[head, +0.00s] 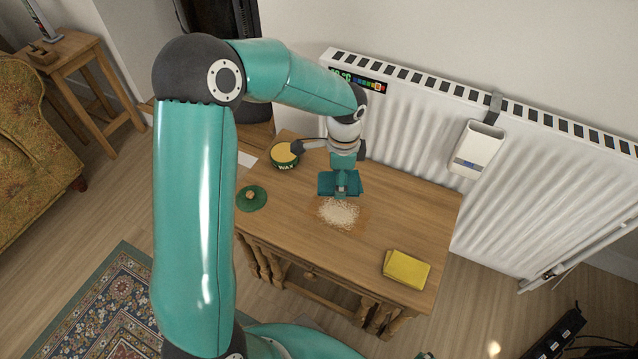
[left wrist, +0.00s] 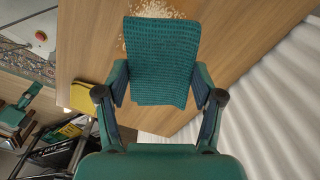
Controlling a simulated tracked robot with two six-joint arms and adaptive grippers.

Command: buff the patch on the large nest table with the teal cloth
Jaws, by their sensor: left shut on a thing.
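The teal cloth (head: 325,184) is held in my left gripper (head: 342,181), just behind the pale, speckled patch (head: 339,213) on the large nest table (head: 300,240). In the left wrist view the cloth (left wrist: 162,55) spans between the two fingers of the gripper (left wrist: 161,88), which is shut on it. The patch (left wrist: 140,42) shows partly past the cloth, which hides the rest. I cannot tell whether the cloth touches the table top.
An open wax tin (head: 285,155) and its green lid (head: 252,198) are at the table's left side. A folded yellow cloth (head: 406,269) lies near the right front corner. A white radiator (head: 420,125) stands close behind the table.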

